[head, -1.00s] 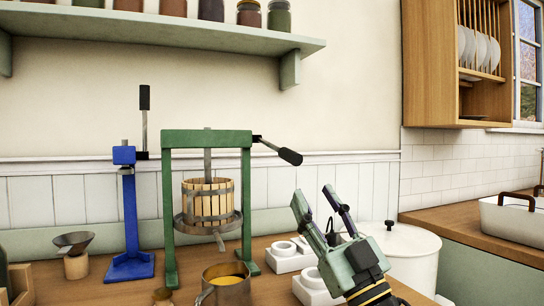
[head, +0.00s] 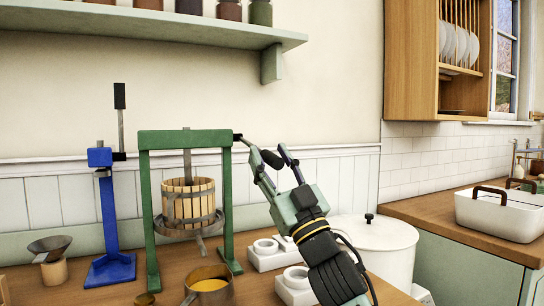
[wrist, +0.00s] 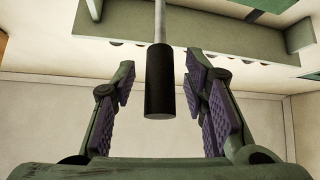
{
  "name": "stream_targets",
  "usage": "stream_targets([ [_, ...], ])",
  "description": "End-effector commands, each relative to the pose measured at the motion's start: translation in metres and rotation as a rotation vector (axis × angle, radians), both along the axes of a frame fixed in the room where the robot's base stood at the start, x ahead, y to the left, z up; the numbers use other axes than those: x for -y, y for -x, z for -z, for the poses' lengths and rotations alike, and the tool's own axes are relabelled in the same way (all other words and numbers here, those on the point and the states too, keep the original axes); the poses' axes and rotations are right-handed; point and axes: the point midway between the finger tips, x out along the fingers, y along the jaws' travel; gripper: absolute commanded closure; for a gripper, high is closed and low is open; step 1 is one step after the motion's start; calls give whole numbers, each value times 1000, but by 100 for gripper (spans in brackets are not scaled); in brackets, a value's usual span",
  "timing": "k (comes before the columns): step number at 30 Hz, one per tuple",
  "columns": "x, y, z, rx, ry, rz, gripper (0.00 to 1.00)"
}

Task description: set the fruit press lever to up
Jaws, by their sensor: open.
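The fruit press has a green frame (head: 146,210) around a slatted wooden basket (head: 190,201) and stands on the counter. Its lever ends in a black grip (head: 271,159) and slants down to the right from the frame's upper right corner. My gripper (head: 268,152) is open at the lever's end, with a finger on either side of the grip. In the wrist view the black grip (wrist: 159,85) sits between the open fingers of my gripper (wrist: 164,82), with gaps on both sides. The fingers partly hide the lever in the head view.
A blue stand (head: 109,215) with an upright black-gripped lever is left of the press. A pot (head: 209,289) with yellow contents stands in front. White blocks (head: 266,262) and a lidded white pot (head: 385,245) are to the right. A shelf (head: 180,27) with jars hangs above.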

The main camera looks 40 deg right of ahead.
Motion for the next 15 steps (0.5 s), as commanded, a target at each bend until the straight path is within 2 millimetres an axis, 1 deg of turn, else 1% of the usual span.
stream_targets([
  [6, 0, 0, 0, 0, 0, 0, 60],
  [15, 0, 0, 0, 0, 0, 0, 80],
])
